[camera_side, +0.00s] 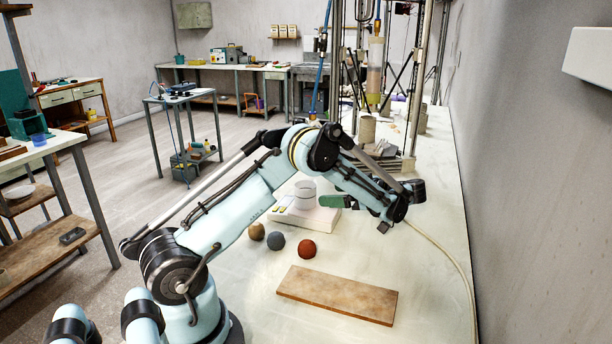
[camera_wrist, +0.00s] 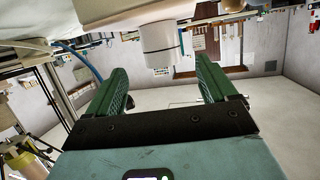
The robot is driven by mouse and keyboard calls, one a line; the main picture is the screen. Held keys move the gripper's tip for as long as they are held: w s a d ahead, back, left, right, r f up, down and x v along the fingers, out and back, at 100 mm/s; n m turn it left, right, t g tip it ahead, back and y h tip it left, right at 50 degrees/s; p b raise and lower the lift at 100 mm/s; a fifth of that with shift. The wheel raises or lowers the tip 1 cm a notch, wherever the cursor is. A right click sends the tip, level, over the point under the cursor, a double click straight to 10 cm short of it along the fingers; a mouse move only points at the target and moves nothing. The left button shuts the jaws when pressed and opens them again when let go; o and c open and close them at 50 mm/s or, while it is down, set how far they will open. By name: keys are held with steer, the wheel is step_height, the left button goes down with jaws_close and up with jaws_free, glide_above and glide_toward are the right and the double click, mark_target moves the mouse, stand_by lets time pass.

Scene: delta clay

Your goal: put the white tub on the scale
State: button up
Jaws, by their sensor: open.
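The white tub (camera_side: 305,189) stands upright on the white scale (camera_side: 316,221), which has small yellow marks on its front left. My gripper (camera_side: 330,201) is at the right of the tub, with a green finger showing low near the scale's right edge. In the wrist view the picture is turned over, and the tub (camera_wrist: 159,50) appears ahead of the gap between my two green fingers. The fingers are spread wide with nothing between them. The tub looks clear of both fingers. The scale also shows at the top of the wrist view (camera_wrist: 98,10).
A tan ball (camera_side: 257,232), a grey ball (camera_side: 277,242) and a red ball (camera_side: 307,249) lie in front of the scale. A brown board (camera_side: 337,295) lies nearer on the bench. A cable (camera_side: 447,254) runs along the right side. A metal frame (camera_side: 390,163) stands behind.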

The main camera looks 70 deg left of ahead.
steer(key=s+d+r+m+t+h, duration=0.2)
steer(key=d+r+m+t+h, duration=0.2)
steer(key=d+r+m+t, duration=0.7)
steer(key=s+d+f+m+t+h, duration=0.2)
steer(key=s+d+m+h, duration=0.2)
steer(key=d+m, duration=0.2)
steer(key=s+d+f+m+t+h, duration=0.2)
steer(key=s+d+m+h, duration=0.1)
steer(key=d+m, duration=0.4)
steer(key=shift+s+d+f+m+t+h, duration=0.15)
steer(key=shift+s+d+m+t+h, duration=0.2)
steer(key=shift+s, duration=0.35)
steer(key=shift+a, duration=0.1)
